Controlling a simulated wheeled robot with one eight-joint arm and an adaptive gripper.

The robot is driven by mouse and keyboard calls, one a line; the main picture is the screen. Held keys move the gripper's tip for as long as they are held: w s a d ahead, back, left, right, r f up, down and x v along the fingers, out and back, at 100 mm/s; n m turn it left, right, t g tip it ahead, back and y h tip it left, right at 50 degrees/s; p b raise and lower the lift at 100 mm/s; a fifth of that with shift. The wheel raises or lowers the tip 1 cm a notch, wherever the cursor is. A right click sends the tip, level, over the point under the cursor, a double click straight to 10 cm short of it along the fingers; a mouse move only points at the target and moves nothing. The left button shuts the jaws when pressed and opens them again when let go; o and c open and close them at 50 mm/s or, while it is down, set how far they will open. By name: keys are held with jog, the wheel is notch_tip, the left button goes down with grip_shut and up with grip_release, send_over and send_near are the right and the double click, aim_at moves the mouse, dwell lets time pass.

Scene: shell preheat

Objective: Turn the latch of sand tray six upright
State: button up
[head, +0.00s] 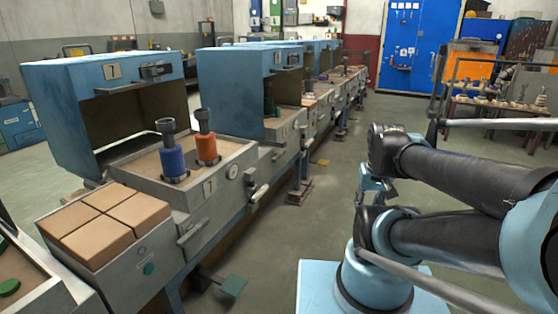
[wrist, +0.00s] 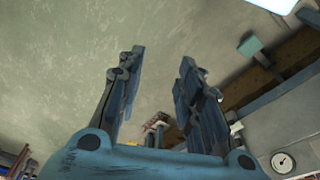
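My gripper (wrist: 158,75) is open and empty in the wrist view, its two blue fingers spread over bare floor. A row of grey sand trays with blue lids runs away along the left in the head view. The nearest tray (head: 225,160) has a plate that looks like 7, a round gauge, and a blue and an orange piece standing in its sand. I cannot read a six on any tray, and cannot tell which latch is its own. A latch-like dark fitting (head: 157,70) sits on the nearest lid. My gripper is apart from the trays.
A box with tan blocks (head: 150,264) stands at the near left. A green pedal (head: 234,286) juts over the floor. A blue cabinet (head: 404,60) and a table with small parts (head: 490,103) are at the back right. The aisle floor (head: 325,215) is mostly clear.

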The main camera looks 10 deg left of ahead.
jog(key=shift+o, duration=0.8)
jog(key=w+a+r+y, duration=0.2)
jog(key=w+a+r, duration=0.2)
jog(key=w, duration=0.4)
jog(key=w+a+r+y, duration=0.2)
jog(key=w+a+r, duration=0.25)
jog(key=w, duration=0.45)
jog(key=w+a+m+t+y, duration=0.1)
jog(key=w+a+y, duration=0.15)
jog(key=w, duration=0.75)
jog(key=w+a+m+y, duration=0.15)
jog(key=w+a, duration=0.25)
jog(key=w, duration=0.6)
jog(key=w+a+f+t+y, duration=0.1)
jog(key=w+f+y, duration=0.2)
jog(key=w+f, duration=0.35)
jog(key=w+a+f+y, duration=0.15)
jog(key=w+f, duration=0.25)
jog(key=w, duration=0.6)
jog(key=m+t+y, duration=0.2)
jog(key=y, duration=0.3)
send_near(281, 156)
jog(key=shift+h, duration=0.25)
jog(key=x, duration=0.9)
jog(key=shift+w+a+r, duration=0.1)
jog(key=shift+a+r, duration=0.05)
jog(key=shift+a, duration=0.15)
